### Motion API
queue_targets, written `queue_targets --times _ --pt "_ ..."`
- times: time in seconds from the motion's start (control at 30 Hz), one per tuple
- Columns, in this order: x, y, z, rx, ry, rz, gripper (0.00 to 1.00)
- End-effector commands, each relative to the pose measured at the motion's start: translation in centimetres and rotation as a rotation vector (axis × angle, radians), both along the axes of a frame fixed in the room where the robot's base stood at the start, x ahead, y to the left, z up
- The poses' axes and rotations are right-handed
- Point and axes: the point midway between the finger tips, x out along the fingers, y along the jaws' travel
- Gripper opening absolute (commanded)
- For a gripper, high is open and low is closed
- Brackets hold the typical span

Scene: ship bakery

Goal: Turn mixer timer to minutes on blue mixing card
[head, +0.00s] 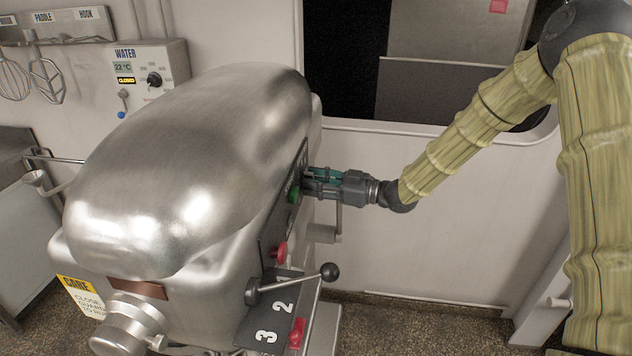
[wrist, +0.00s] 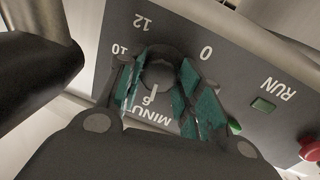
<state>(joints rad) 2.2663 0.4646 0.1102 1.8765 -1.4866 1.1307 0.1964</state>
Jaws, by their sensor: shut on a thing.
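The mixer (head: 190,150) is a big polished steel machine in the head view, with a dark control panel on its right side. In the wrist view the black round timer knob (wrist: 159,72) sits on the panel (wrist: 225,62), among the upside-down marks 0, 12, 10 and part of "MINUT". A white line on the knob points down in the picture, near a digit I cannot read surely. My gripper (wrist: 163,80) is shut on the knob, its teal pads on either side. In the head view my gripper (head: 318,183) reaches the panel from the right and hides the knob. I see no blue mixing card.
A green button (head: 293,194), a red button (head: 280,253) and a ball-ended gear lever (head: 328,272) are on the mixer's side, below my gripper.

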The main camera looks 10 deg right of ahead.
Motion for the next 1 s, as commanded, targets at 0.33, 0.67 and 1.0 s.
queue_targets --times 0.33,0.67,1.0 --pt "0.22 -0.02 0.58 0.11 0.262 -0.001 0.12" --pt "0.36 -0.08 0.73 0.228 0.539 -0.001 0.12" --pt "0.5 -0.12 0.69 0.312 0.735 -0.001 0.12"
